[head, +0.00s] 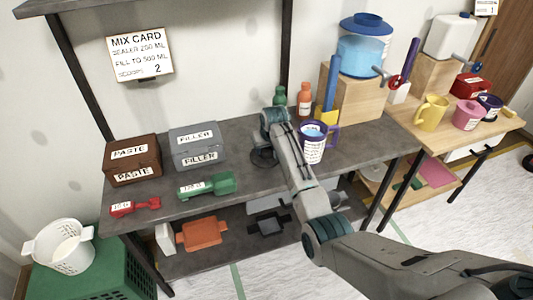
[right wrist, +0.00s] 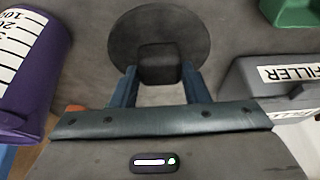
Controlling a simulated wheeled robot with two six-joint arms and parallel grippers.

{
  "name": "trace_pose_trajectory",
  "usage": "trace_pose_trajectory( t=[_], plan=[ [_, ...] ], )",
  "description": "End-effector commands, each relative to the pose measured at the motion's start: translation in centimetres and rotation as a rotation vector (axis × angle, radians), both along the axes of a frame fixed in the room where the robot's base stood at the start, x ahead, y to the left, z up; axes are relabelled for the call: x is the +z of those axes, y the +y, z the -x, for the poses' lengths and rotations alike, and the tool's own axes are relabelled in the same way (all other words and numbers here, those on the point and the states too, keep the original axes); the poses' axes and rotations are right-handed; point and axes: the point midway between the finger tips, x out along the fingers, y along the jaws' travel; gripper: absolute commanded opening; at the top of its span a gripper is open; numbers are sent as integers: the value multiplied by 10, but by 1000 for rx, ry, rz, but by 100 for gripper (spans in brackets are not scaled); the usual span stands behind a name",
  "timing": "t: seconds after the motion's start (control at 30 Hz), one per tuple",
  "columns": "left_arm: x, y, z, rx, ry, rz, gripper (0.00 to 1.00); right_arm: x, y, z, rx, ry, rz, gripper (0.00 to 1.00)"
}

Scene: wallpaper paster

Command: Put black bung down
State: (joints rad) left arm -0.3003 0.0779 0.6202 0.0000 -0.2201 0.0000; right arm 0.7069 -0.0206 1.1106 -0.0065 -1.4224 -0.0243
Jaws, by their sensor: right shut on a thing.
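The black bung is a dark round disc with a square knob. In the right wrist view the bung (right wrist: 190,22) lies just past my right gripper (right wrist: 160,76), whose two fingers are shut on the knob. In the head view the bung (head: 262,158) shows over the middle of the grey bench (head: 245,137), left of the purple measuring jug (head: 314,142). I cannot tell whether the disc touches the bench top or hangs slightly above it. My right arm partly covers that spot. My left gripper is in neither view.
The grey filler box (head: 196,147), brown paste box (head: 133,160), green scoop (head: 207,187) and red scoop (head: 135,207) lie to the left. Green and orange bottles (head: 304,98) stand behind. A blue-lidded water dispenser (head: 362,50) stands on a wooden block at right.

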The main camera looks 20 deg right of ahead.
Motion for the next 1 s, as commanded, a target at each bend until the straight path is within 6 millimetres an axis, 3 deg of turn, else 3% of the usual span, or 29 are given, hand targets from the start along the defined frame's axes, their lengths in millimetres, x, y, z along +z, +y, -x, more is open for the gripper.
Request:
trace_pose_trajectory(
  t=[0.23,0.6,0.63,0.73,1.0],
  plan=[
    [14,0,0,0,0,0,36,-29,0,1,0,3,0,14],
    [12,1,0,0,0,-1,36,-34,0,1,0,1,0,14],
    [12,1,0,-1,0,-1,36,-35,0,1,0,2,0,45],
    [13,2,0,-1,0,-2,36,-34,0,1,0,2,0,63],
    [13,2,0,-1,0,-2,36,-33,0,1,0,2,0,63]
  ],
)
